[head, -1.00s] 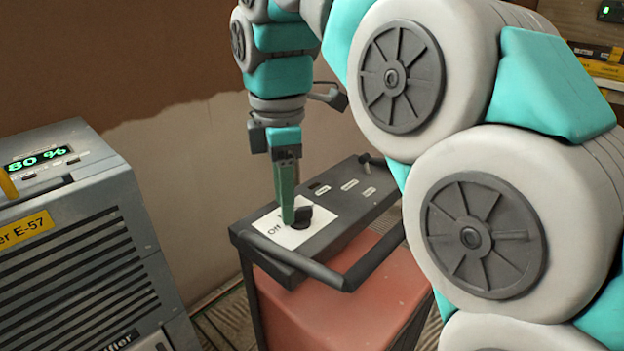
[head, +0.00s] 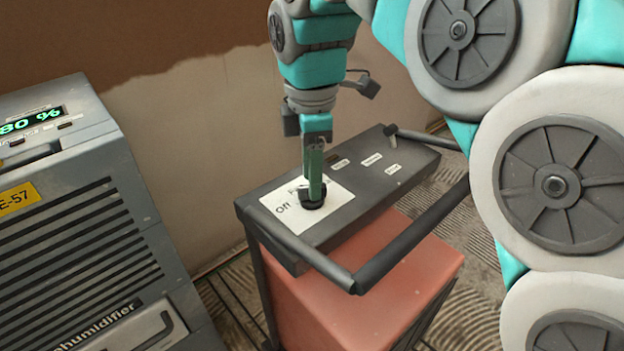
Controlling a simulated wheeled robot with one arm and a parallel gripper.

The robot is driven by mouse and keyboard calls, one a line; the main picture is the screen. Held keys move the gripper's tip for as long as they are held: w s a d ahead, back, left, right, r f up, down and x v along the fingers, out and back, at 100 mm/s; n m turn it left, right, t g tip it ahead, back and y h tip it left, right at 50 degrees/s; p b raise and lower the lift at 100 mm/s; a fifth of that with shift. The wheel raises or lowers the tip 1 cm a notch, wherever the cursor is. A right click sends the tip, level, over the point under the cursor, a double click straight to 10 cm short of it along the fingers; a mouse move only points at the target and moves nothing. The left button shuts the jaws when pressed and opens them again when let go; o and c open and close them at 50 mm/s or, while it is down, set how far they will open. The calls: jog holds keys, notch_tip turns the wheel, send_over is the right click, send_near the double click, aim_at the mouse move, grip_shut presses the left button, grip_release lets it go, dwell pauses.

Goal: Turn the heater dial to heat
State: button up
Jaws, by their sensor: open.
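The heater (head: 375,275) is a red box with a dark top panel and a bar handle. The black dial (head: 313,203) sits on this plate, mostly covered by my gripper (head: 314,195). My gripper points down from above with its green fingers at the dial. I cannot tell whether both fingers straddle it or touch it. The dial's pointer direction is hidden.
A grey dehumidifier (head: 75,235) with a green "80 %" display (head: 32,121) stands at the left. The heater's handle bar (head: 415,230) sticks out toward the front. A partly plastered wall (head: 210,150) rises behind. Patterned floor (head: 485,215) shows at the right.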

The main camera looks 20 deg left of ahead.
jog(key=shift+f, duration=1)
grip_shut()
